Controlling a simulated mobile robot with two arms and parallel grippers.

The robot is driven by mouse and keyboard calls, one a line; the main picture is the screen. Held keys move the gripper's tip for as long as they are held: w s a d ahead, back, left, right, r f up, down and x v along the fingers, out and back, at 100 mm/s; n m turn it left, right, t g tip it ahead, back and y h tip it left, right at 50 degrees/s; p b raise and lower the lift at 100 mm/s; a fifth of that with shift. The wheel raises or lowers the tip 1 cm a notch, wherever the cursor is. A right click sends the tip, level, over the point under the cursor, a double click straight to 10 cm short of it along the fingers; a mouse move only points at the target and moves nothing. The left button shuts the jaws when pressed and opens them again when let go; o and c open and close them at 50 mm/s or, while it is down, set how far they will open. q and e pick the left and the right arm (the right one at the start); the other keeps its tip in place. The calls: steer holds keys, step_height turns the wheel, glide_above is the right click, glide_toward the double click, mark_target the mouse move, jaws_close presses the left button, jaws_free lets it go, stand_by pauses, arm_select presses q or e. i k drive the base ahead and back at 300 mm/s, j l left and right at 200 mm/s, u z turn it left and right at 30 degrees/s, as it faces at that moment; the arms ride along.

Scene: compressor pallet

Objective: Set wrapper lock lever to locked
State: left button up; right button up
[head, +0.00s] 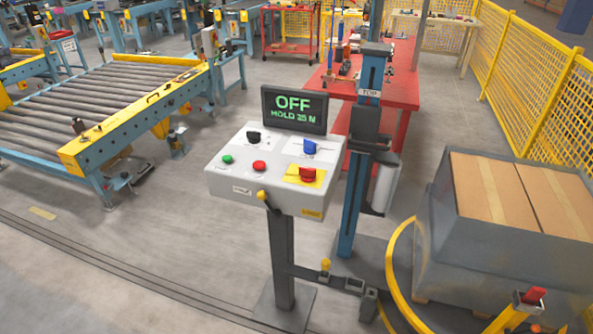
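A grey control box (270,176) stands on a dark post in the middle of the head view. A small lever with a yellow knob (262,195) sticks out of its front face. Another yellow-knobbed lever (325,265) stands low beside the post. A red handle (535,294) sits on a yellow post at the lower right. I cannot tell which of these is the wrapper lock lever, or its position. The screen (294,109) reads OFF, with a second line that looks like HOLD 25 N. Neither of my grippers shows.
The box carries green (227,159) and red (259,165) buttons and black, blue and red knobs. A blue mast (348,215) with a film roll (384,188) stands behind. A wrapped pallet load (510,260) and curved yellow rail (393,270) are right.

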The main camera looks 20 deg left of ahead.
mark_target(261, 195)
steer(key=i+j, duration=0.1)
steer(key=j, duration=0.3)
steer(key=i+j, duration=0.1)
steer(key=j, duration=0.35)
steer(key=i+j, duration=0.1)
steer(key=j, duration=0.3)
steer(key=i+j, duration=0.1)
steer(key=j, duration=0.3)
steer(key=z, duration=0.05)
